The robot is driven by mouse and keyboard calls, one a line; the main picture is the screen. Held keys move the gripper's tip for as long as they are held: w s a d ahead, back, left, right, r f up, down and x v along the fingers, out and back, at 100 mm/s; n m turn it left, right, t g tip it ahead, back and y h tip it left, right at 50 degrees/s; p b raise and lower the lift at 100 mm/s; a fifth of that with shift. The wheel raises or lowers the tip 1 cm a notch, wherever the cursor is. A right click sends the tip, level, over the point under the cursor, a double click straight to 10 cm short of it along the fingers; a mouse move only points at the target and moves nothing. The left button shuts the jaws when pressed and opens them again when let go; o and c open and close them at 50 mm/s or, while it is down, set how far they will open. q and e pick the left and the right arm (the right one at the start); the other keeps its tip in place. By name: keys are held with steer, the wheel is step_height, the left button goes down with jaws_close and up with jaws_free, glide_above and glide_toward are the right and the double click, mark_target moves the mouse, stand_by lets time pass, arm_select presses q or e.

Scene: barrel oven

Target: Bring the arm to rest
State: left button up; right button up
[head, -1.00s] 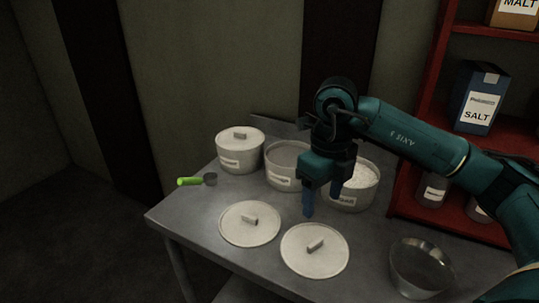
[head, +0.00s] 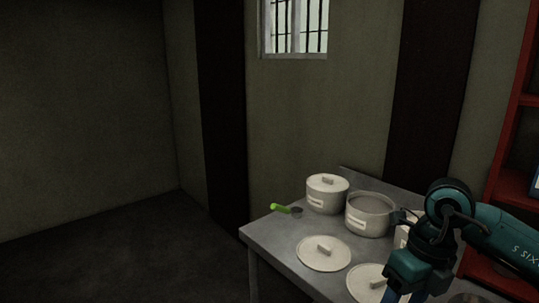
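My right arm (head: 505,238) comes in from the right, bent over the metal table (head: 280,236). Its gripper (head: 404,296) points down at the bottom edge of the head view. The two blue fingers are apart with nothing seen between them; their tips are cut off by the frame. The gripper is in front of a lid and partly hides a pot at the right. My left gripper is not in view.
On the table are a lidded pot (head: 327,194), an open pot (head: 370,214), a green-handled scoop (head: 285,208) and two loose lids (head: 323,253) (head: 369,284). A red shelf (head: 508,150) stands at the right. The floor at left (head: 130,245) is clear.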

steer(key=s+a+r+m+g+y+p, duration=0.1)
steer(key=s+a+r+m+y, duration=0.15)
steer(key=a+y, duration=0.7)
steer(key=s+a+r+m+y+p, duration=0.1)
steer(key=s+a+r+y+p, duration=0.15)
steer(key=a+y, duration=0.7)
steer(key=w+d+f+m+t+h+p, duration=0.15)
steer(key=w+m+t+h, duration=0.3)
steer(key=m+t, duration=1.25)
steer(key=d+f+m+t+h, duration=0.1)
steer(key=d+f+m+h, duration=0.4)
steer(key=f+m+h, duration=0.5)
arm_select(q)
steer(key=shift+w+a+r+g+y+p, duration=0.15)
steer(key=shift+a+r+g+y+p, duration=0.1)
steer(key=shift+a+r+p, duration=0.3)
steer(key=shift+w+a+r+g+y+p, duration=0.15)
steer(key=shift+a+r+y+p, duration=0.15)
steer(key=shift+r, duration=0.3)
arm_select(e)
steer(key=s+d+f+m+g+h, duration=0.1)
steer(key=s+d+f+m+g, duration=0.1)
steer(key=s+f, duration=0.3)
steer(key=s+d+f+m+g+h, duration=0.2)
steer(key=s+f+m, duration=0.3)
steer(key=f, duration=0.3)
steer(key=shift+s+d+g, duration=0.2)
steer(key=shift+d+g, duration=0.1)
steer(key=shift+g, duration=0.6)
